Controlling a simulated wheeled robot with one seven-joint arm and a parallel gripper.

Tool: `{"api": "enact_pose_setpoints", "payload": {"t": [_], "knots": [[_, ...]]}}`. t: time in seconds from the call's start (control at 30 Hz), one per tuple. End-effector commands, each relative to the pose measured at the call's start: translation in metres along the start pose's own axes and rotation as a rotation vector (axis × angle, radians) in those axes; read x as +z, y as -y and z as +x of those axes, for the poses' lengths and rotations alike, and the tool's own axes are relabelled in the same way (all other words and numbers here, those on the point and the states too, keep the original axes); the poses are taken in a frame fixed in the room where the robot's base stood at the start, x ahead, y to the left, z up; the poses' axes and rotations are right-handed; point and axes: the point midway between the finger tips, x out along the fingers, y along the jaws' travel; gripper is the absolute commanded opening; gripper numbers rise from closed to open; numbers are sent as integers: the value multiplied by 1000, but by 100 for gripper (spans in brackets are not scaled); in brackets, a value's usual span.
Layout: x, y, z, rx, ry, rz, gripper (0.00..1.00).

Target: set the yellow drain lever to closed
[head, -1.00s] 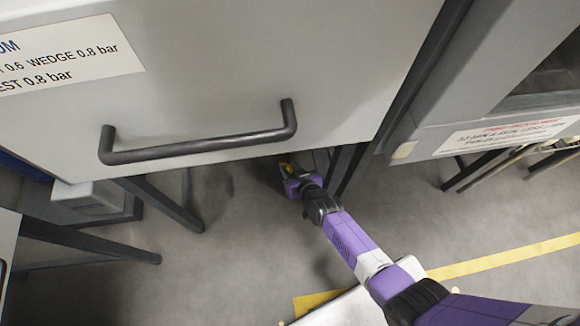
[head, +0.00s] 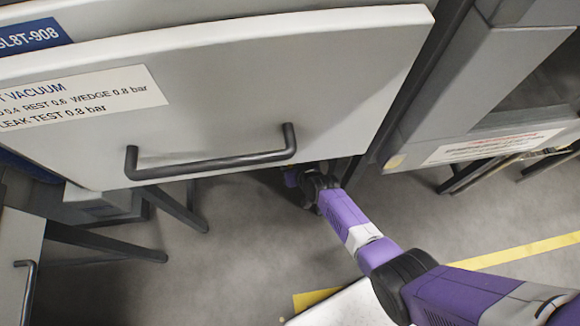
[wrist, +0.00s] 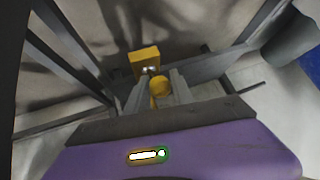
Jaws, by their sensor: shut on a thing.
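The yellow drain lever (wrist: 160,86) shows in the wrist view, with its round yellow end between my two fingers. A yellow block (wrist: 145,61) sits just beyond it. My gripper (wrist: 158,95) is shut on the lever. In the head view my purple and white arm reaches under the grey cabinet front, and the fingers and the lever are hidden behind that front's lower edge. I cannot tell the lever's setting from these views.
A grey cabinet front (head: 330,70) with a black bar handle (head: 212,165) hangs over my arm. Dark legs (head: 175,208) stand at left. Another grey machine (head: 450,100) stands close at right. Open grey floor (head: 245,240) lies in front.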

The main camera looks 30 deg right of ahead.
Motion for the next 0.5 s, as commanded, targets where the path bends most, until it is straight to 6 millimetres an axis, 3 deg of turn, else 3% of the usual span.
{"api": "enact_pose_setpoints", "payload": {"t": [0.5], "knots": [[-1,0,0,0,33,9,0]]}}
